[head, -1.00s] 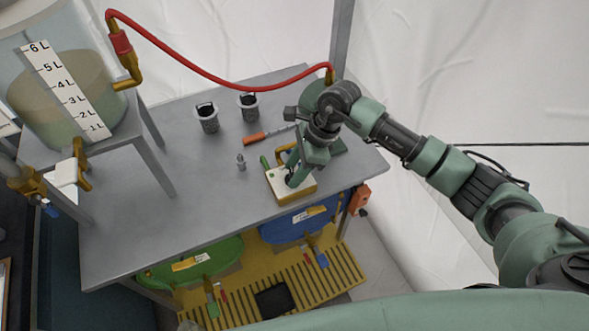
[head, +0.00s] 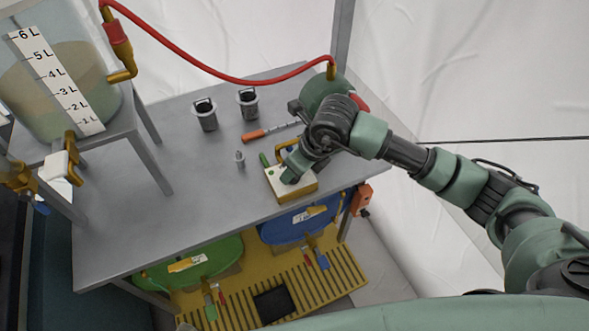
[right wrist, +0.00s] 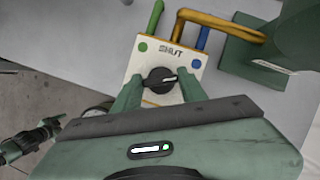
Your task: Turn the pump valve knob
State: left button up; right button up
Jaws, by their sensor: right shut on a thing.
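The pump valve box (head: 306,191), cream-topped with a yellow side, sits near the table's front right edge. In the right wrist view its top (right wrist: 187,57) has a "SHUT" label, a green dot at left, a blue dot at right and a yellow dot. The black valve knob (right wrist: 159,80) is in its middle, and its pale mark points right, toward the blue dot. My right gripper (right wrist: 160,88) is shut on the knob, one finger at each side. In the head view my right gripper (head: 290,176) hides the knob. My left gripper is not in view.
A green pump (head: 322,90) stands behind my wrist, joined by a red hose (head: 215,81) to the graduated tank (head: 68,85). Two grey cups (head: 205,117), an orange-handled tool (head: 254,135) and a small metal piece (head: 240,159) lie left of the box. The table's left front is clear.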

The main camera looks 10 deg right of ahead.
jog(key=shift+m+t, duration=0.3)
jog(key=shift+m, duration=0.3)
jog(key=o, duration=1.4)
jog(key=b+v, duration=0.1)
jog(key=v, duration=0.7)
jog(key=shift+w+a, duration=0.1)
jog(key=shift+a, duration=0.05)
